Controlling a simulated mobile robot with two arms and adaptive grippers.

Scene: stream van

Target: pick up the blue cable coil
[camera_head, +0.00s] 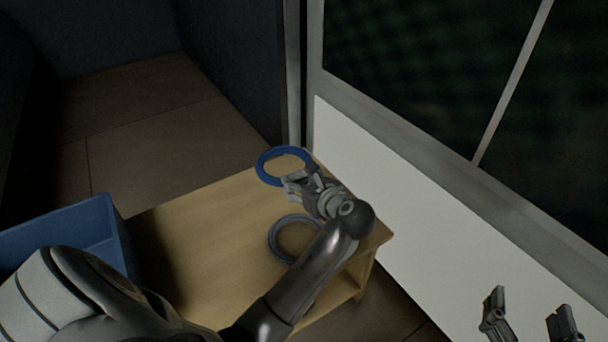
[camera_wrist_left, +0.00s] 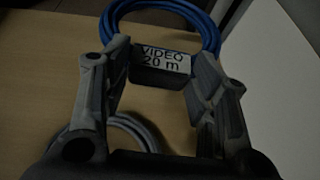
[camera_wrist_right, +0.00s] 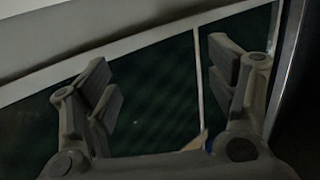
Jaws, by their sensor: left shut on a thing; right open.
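The blue cable coil (camera_head: 268,155) is at the far end of the wooden table, at my left gripper's fingertips (camera_head: 291,184). I cannot tell whether the coil touches the table. My right gripper (camera_head: 527,318) is open and empty at the lower right; its spread fingers also show in the right wrist view (camera_wrist_right: 172,90).
A grey cable coil (camera_head: 272,240) lies on the wooden table (camera_head: 190,240), partly behind my left arm. A blue crate (camera_head: 60,232) stands at the left. A white wall panel (camera_head: 400,190) with a dark window above runs along the right of the table.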

